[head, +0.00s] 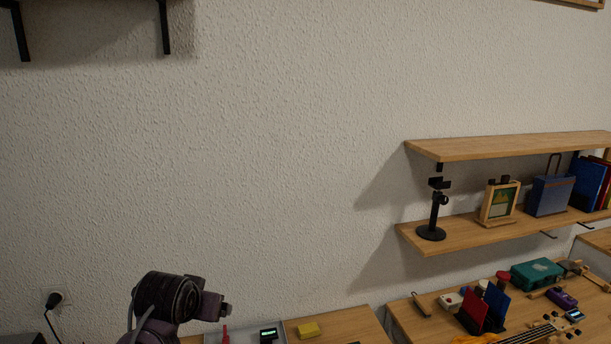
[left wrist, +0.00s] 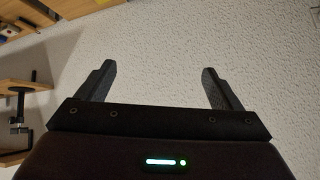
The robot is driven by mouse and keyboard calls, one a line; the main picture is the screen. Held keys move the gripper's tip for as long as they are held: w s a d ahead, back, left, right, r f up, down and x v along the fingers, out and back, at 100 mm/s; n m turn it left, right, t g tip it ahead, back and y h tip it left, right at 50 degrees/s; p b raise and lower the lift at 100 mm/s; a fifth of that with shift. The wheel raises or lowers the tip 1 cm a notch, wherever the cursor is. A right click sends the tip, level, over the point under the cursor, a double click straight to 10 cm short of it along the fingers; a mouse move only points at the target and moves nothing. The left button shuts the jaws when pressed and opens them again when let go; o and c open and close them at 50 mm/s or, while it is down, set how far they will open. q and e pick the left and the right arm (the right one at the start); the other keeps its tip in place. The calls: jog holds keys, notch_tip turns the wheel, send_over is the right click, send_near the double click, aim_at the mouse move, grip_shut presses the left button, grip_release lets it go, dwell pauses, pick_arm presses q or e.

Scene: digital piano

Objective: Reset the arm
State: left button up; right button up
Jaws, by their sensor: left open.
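My left gripper shows in the left wrist view (left wrist: 160,80), with its two dark fingers spread wide apart. Nothing is between the fingers, and the textured white wall is behind them. In the head view, a dark rounded link of my own arm rises at the bottom left, in front of the wall. No gripper fingers can be made out there. My right gripper is not in either view.
A wooden wall shelf (head: 470,232) at right holds a black stand (head: 433,215), a small framed picture (head: 498,203) and books. Below it, a wooden desk (head: 405,318) carries a teal case (head: 536,273) and small items. The wall's middle is bare.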

pick_arm(q)
jog(key=s+f+g, duration=0.2)
jog(key=s+f, duration=0.3)
jog(key=s, duration=0.4)
jog(key=s+d+f+g+h, duration=0.1)
jog(key=s+f, duration=0.5)
jog(key=s, duration=0.3)
jog(key=s+f+g, duration=0.2)
jog(key=s+f, duration=0.3)
jog(key=s, duration=0.4)
notch_tip(320, 180, down, 37)
jog(key=g+b, duration=0.2)
jog(key=b, duration=0.6)
jog(key=s+a+f+b, duration=0.1)
jog(key=s+f+b, duration=0.2)
jog(key=s+f, duration=0.7)
jog(key=s+a+f+m+b, duration=0.1)
jog(key=s+a+f+b, duration=0.1)
jog(key=s+f, duration=0.9)
notch_tip(320, 180, down, 5)
jog(key=shift+a+f+g+b, duration=0.15)
jog(key=shift+g+b, duration=0.25)
jog(key=shift+b, duration=0.4)
